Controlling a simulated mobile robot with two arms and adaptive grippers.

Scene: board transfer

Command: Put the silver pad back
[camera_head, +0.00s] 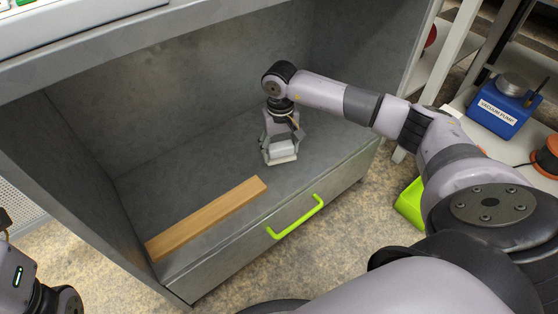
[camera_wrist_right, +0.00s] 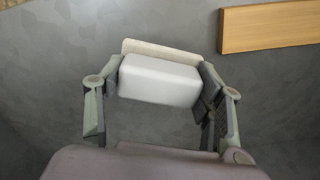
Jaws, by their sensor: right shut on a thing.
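The silver pad (camera_head: 281,149) is a small pale block with a flat beige layer on one side. It is inside the grey cabinet, at or just above the cabinet floor; I cannot tell if it touches. My right gripper (camera_head: 282,140) reaches in from the right and is shut on the pad. In the right wrist view the pad (camera_wrist_right: 158,80) sits between the two fingers of the right gripper (camera_wrist_right: 160,85), gripped at its ends. Part of my left arm shows at the lower left of the head view, but its fingers do not show.
A wooden board (camera_head: 206,218) lies along the cabinet floor's front left; it also shows in the wrist view (camera_wrist_right: 270,27). Below is a drawer with a green handle (camera_head: 295,217). A blue vacuum pump (camera_head: 499,107) stands on a shelf at right. The cabinet floor behind the board is clear.

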